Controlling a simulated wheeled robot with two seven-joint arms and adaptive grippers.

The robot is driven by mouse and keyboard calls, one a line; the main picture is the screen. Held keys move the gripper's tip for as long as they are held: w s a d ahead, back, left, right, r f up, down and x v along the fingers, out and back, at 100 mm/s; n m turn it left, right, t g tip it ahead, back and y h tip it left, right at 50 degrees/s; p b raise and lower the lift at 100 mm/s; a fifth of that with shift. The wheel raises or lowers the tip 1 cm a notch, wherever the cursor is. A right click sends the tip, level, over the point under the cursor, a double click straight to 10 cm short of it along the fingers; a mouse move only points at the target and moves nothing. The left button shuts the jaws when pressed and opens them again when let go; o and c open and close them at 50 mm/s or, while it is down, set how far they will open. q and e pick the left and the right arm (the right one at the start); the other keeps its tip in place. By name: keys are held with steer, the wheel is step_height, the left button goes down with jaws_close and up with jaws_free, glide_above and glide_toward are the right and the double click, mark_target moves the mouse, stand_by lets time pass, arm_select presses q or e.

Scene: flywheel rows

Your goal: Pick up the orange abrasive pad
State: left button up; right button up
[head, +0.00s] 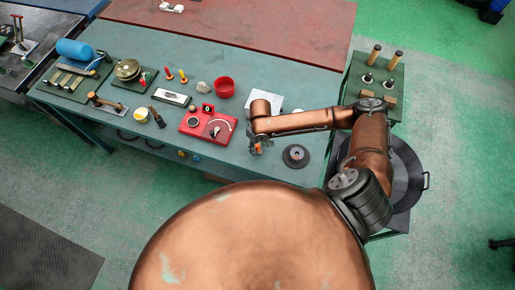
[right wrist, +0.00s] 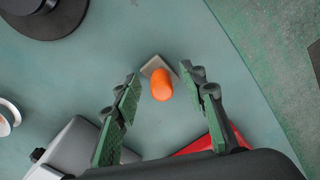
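The orange abrasive pad (right wrist: 162,84) is a rounded orange piece with a small grey square plate (right wrist: 155,66) at its far end. It lies near the front edge of the green table (right wrist: 165,135). My right gripper (right wrist: 160,72) is open, with one green-padded finger on each side of the pad and a gap to both. In the head view, my right gripper (head: 256,149) points down at the table, and only a bit of orange shows by it. Whether the fingers reach the pad's height is unclear. My left gripper is not in view.
A black disc (head: 296,156) lies right of my right gripper. A red instrument box (head: 207,125) stands to its left, and a white box (head: 265,97) behind the arm. A red bowl (head: 225,87) and a yellow cup (head: 141,115) are farther left.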

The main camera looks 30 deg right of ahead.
steer(key=shift+w, duration=0.1)
steer(key=c, duration=0.8)
jaws_close()
steer(key=shift+r, duration=0.75)
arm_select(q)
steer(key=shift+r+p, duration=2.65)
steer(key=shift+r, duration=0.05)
arm_select(e)
steer(key=s+a+r, duration=0.4)
steer(key=s+r, duration=0.7)
steer(key=s, duration=0.2)
steer(key=shift+s+r, duration=0.2)
steer(key=shift+r, duration=0.1)
